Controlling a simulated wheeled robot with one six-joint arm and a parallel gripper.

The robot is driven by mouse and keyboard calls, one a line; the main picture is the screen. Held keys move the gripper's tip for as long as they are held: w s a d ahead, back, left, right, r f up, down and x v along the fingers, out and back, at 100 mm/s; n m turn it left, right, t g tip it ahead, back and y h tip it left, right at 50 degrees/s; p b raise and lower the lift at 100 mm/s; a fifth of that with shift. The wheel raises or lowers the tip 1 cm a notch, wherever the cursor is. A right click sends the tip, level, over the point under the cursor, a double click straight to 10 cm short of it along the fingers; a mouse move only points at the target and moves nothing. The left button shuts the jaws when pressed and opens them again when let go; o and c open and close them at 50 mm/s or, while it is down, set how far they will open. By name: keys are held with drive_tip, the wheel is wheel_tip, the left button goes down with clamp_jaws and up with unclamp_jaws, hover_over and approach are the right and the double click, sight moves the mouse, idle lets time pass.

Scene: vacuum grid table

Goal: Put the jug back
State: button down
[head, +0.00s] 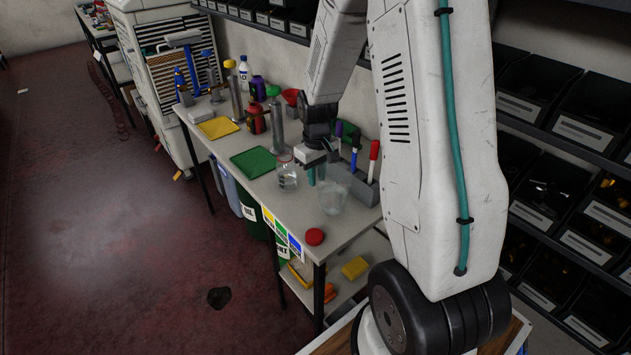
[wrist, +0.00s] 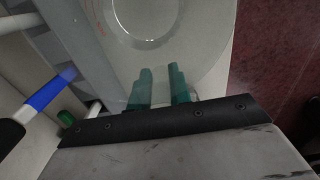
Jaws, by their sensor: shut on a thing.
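The clear jug (head: 333,199) is upright at the near right part of the bench, beside the marker holder. My gripper (head: 317,174) is at the jug's far side, pointing down, with teal fingers. In the wrist view the fingers (wrist: 158,86) are close together at the edge of the round transparent jug (wrist: 185,38), seen from above. They are shut on the jug, apparently at its handle, which is mostly hidden between them. I cannot tell whether the jug's base touches the bench or hangs just above it.
A clear glass jar (head: 288,177) stands left of my gripper. A grey holder (head: 366,190) with several markers is right of it. A red lid (head: 315,236) lies near the bench's (head: 290,213) front end. Green (head: 253,162) and yellow (head: 218,128) trays lie farther back.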

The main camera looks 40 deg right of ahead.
drive_tip(key=shift+w+d+f, duration=0.1)
drive_tip(key=shift+w+f, duration=0.15)
drive_tip(key=shift+f, duration=0.35)
drive_tip(key=shift+w+d+f, duration=0.15)
drive_tip(key=shift+w+f, duration=0.05)
drive_tip(key=shift+f, duration=0.4)
drive_tip(key=shift+w+d+f, duration=0.1)
drive_tip(key=shift+w+f, duration=0.15)
drive_tip(key=shift+f, duration=0.35)
drive_tip(key=shift+f, duration=0.1)
drive_tip(key=c, duration=1.3)
unclamp_jaws()
